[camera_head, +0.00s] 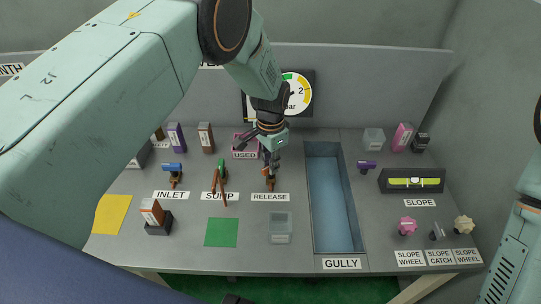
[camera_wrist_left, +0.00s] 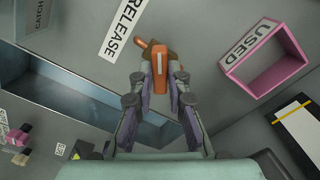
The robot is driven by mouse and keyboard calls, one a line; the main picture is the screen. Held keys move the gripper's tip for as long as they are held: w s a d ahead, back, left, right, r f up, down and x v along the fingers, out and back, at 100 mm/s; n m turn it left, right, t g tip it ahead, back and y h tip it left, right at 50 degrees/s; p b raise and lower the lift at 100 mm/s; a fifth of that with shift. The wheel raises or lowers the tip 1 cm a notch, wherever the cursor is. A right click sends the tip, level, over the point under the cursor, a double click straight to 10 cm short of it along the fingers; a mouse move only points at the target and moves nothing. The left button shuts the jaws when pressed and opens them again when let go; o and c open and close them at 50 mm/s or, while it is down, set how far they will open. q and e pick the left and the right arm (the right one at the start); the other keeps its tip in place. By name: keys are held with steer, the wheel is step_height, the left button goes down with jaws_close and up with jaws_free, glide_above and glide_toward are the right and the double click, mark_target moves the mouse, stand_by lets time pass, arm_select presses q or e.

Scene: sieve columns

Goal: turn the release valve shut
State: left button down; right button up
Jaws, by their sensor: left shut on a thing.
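The release valve (camera_head: 270,178) has an orange handle and stands on the grey table just behind the RELEASE label. My left gripper (camera_head: 269,160) reaches down to it from above. In the left wrist view the orange handle (camera_wrist_left: 161,76) lies between the two fingers of my left gripper (camera_wrist_left: 160,88), which are shut on it. The handle points toward the gripper's palm, with the valve's orange-brown body behind it near the RELEASE label. The fingers hide part of the valve in the head view. My right gripper is out of view.
The SUMP valve (camera_head: 221,175) and blue-handled INLET valve (camera_head: 174,172) stand to the left. A pink USED box (camera_head: 245,155) is close behind the gripper. The sunken gully (camera_head: 334,205) lies to the right. A clear container (camera_head: 280,228) stands in front. My arm partly covers the gauge (camera_head: 299,92).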

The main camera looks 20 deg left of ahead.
arm_select(q)
steer(key=m+p, duration=0.1)
steer(key=m, duration=0.2)
steer(key=shift+r+m+p, duration=0.1)
steer(key=shift+m+p, duration=0.7)
steer(key=shift+m, duration=1.2)
steer(key=c, duration=1.3)
jaws_free()
step_height(320, 180, up, 12)
